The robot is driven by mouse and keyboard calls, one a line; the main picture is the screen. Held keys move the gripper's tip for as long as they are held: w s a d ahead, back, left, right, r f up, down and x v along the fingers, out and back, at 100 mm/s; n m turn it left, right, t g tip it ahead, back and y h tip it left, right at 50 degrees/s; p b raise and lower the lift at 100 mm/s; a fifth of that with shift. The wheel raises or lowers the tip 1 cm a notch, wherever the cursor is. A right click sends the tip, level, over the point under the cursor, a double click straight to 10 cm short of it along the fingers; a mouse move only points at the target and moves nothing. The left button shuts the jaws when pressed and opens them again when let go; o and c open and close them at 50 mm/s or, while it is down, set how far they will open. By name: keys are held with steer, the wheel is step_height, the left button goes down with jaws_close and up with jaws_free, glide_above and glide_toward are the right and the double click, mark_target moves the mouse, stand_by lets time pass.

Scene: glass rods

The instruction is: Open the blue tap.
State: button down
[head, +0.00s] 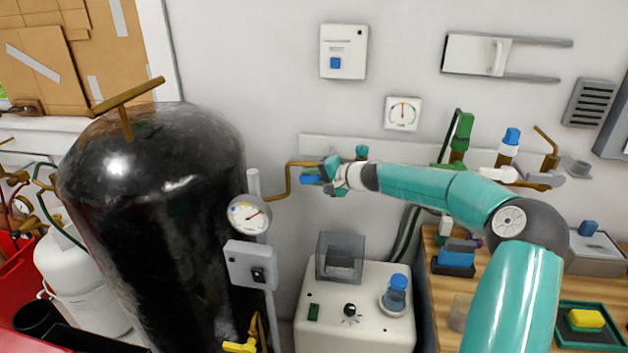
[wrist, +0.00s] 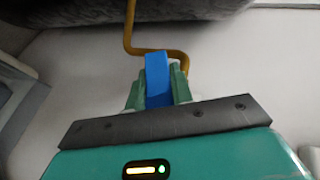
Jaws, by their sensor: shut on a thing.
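The blue tap handle (head: 313,179) shows at the end of a bent brass pipe (head: 290,178) by the wall, right of the black tank. In the wrist view the blue handle (wrist: 157,78) sits between the two green fingers. My gripper (head: 326,176) is shut on it, and the wrist view shows my gripper (wrist: 158,90) with a finger on each side of the handle. The brass pipe (wrist: 178,54) runs behind the handle in the wrist view. The tap's body is mostly hidden by my fingers.
The black tank (head: 150,200) with a gauge (head: 249,214) and a switch box (head: 251,265) stands left. A white machine (head: 355,310) stands below my gripper. Other taps, including a green one (head: 461,135), line the wall at right.

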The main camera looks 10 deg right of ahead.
steer(key=t+y, duration=0.1)
steer(key=r+m+t+y, duration=0.1)
steer(key=y, duration=0.1)
steer(key=shift+a+r, duration=0.1)
steer(key=shift+a, duration=0.15)
steer(key=shift+t, duration=0.3)
steer(key=shift+a+r, duration=0.1)
steer(key=shift+r, duration=0.05)
